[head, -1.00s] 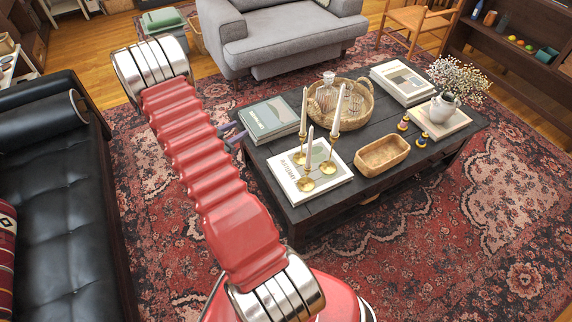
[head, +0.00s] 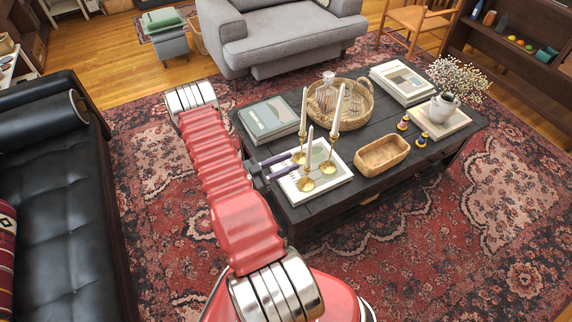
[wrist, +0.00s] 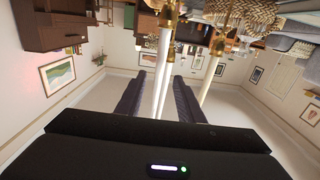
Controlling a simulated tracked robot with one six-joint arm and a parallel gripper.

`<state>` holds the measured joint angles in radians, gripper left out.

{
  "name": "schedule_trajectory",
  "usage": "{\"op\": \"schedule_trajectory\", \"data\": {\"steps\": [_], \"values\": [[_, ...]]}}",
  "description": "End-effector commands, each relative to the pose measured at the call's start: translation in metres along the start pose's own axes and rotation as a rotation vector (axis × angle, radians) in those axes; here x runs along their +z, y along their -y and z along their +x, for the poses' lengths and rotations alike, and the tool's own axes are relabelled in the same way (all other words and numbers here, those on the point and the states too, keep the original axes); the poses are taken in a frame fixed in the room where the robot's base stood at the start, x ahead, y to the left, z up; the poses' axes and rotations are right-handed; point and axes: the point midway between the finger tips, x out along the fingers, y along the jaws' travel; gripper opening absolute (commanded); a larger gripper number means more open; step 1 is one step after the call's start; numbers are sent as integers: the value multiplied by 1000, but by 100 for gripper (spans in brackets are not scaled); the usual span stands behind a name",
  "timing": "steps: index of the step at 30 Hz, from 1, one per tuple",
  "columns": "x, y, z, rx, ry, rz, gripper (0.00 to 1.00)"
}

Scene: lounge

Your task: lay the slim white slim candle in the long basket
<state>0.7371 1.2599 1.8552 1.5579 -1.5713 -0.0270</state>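Three slim whitish candles stand upright in brass holders on a white book on the coffee table: a front one (head: 309,150), a back left one (head: 304,108) and a right one (head: 338,106). I cannot tell which the task means. My gripper (head: 296,161) is open, left of the holders, its dark fingers pointing at the candles. Whether any candle is within the fingers' reach is unclear. The long tan basket (head: 382,168) sits right of the candles, seemingly empty.
A round wicker basket (head: 362,112) with glassware stands behind the candles. Books (head: 268,119) lie at the back left. Two small colourful items (head: 421,139) and a vase of flowers (head: 444,106) are on the right. A black sofa (head: 62,200) is at left.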

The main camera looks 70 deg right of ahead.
Motion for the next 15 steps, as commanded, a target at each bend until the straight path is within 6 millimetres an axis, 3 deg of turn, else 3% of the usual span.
{"op": "schedule_trajectory", "data": {"steps": [8, 15], "values": [[0, 0, 7, 0, 1, 0, 34], [0, 0, 25, 0, 2, 0, 34]]}}
